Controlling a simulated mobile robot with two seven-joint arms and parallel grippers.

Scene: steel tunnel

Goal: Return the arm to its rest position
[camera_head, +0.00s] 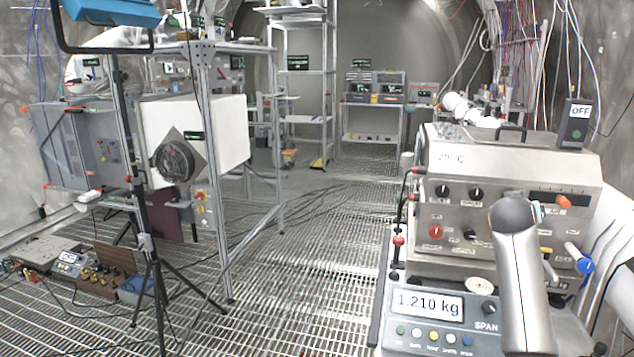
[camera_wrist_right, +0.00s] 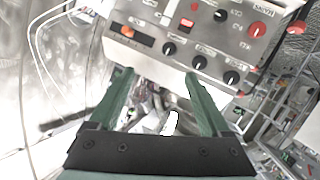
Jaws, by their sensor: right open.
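My right arm (camera_head: 522,275) rises from the lower right of the head view, in front of a steel instrument box. Its gripper cannot be made out in the head view. In the right wrist view my right gripper (camera_wrist_right: 157,78) shows two green fingers spread wide apart, with nothing held between them. Beyond the fingertips is the knobbed face of the instrument box (camera_wrist_right: 195,40), which also shows in the head view (camera_head: 470,165). I cannot tell the exact gap between fingertips and panel. My left gripper is in neither view.
A scale with a 1.210 kg display (camera_head: 427,304) stands below the box. A small OFF unit (camera_head: 575,122) sits on top. A metal rack (camera_head: 215,150) and a black tripod (camera_head: 150,260) stand left. The grated floor (camera_head: 310,270) between is mostly clear, with some cables.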

